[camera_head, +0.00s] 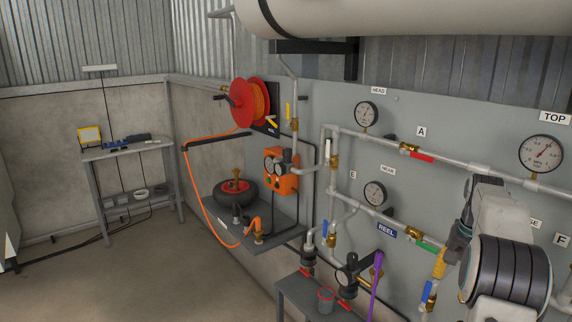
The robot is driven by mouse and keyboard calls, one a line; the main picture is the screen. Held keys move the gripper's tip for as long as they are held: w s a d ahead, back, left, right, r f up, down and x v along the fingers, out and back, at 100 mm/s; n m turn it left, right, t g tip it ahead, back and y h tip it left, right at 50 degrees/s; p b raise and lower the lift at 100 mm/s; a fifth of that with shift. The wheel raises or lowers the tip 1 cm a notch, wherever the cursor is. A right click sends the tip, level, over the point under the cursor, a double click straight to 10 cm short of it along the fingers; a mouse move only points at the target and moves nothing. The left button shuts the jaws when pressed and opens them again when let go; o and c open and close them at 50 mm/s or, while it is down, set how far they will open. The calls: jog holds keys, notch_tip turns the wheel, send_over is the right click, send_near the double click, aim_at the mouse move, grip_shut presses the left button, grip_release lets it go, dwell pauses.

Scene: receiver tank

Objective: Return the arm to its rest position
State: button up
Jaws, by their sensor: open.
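My arm (510,270) shows at the right edge, with white links and a black ribbed joint, folded up close in front of the grey gauge panel. The dark part at its left side appears to be my gripper (457,238). It is open, with nothing seen between its fingers, though the fingers are small and partly hidden.
The grey panel (300,210) carries pipes, coloured valves and gauges such as the TOP gauge (541,154). A red hose reel (250,102), an orange box (281,171) and a small table (290,285) stand left of my arm. Open floor (150,275) lies at the left.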

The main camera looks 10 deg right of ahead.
jog(key=s+a+r+n+t, duration=0.1)
jog(key=s+a+r+n, duration=0.25)
jog(key=a, duration=0.75)
jog(key=s+a+r+n+t, duration=0.15)
jog(key=s+a+r, duration=0.25)
jog(key=a, duration=0.6)
jog(key=s+a+f+n, duration=0.2)
jog(key=s+a+f, duration=0.1)
jog(key=s+a, duration=0.2)
jog(key=s+a+f+n+t, duration=0.1)
jog(key=s+a+f+n, duration=0.2)
jog(key=s, duration=0.6)
jog(key=a, duration=0.2)
jog(key=shift+a, duration=0.35)
jog(key=shift+s+r+t, duration=0.1)
jog(key=shift+t, duration=0.15)
